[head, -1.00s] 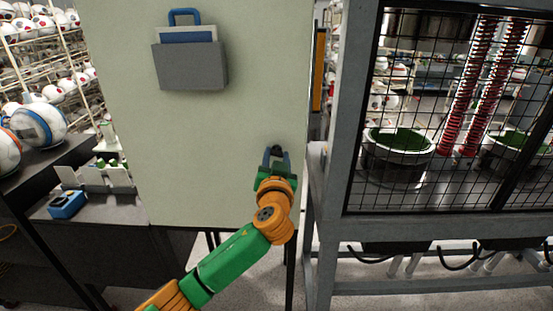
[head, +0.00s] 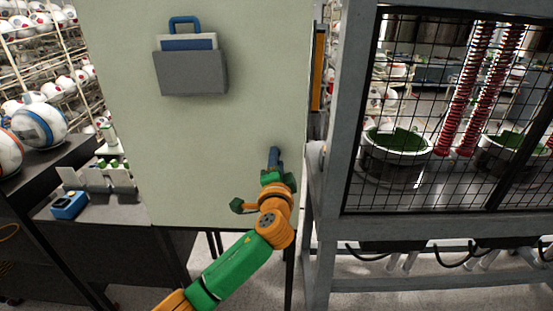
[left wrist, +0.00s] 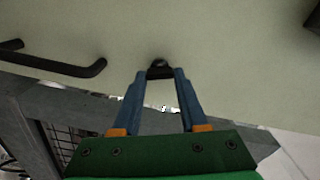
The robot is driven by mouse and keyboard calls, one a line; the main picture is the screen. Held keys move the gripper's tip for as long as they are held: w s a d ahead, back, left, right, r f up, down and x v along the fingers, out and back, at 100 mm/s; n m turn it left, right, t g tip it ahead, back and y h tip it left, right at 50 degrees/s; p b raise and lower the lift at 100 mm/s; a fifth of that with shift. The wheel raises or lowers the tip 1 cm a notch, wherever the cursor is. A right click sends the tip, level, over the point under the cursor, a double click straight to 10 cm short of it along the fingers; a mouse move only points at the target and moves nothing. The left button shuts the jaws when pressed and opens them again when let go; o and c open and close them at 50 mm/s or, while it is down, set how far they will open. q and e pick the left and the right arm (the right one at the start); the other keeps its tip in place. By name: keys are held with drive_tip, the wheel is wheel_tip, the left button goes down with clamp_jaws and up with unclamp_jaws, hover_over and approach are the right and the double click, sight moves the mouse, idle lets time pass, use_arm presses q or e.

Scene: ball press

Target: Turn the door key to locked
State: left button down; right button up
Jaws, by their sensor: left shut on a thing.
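The pale green door panel (head: 200,140) stands upright in the middle of the head view. My left gripper (head: 274,154) points at its lower right part, with its blue fingers seen edge-on. In the left wrist view the small black key (left wrist: 159,64) sits against the door face (left wrist: 220,45). The two blue fingertips (left wrist: 160,75) close on it from both sides. In the head view the key is hidden by the fingers. My right gripper is not in view.
A dark bar-shaped handle (left wrist: 60,66) stands out from the door beside the key in the left wrist view. A grey holder (head: 190,73) hangs higher on the door. A metal-framed mesh cage (head: 337,120) stands close on the right. A dark bench (head: 90,232) is at left.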

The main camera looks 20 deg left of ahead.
use_arm(q)
drive_tip(key=shift+m, duration=2)
drive_tip(key=shift+f, duration=0.1)
drive_tip(key=shift+c, duration=2.2)
unclamp_jaws()
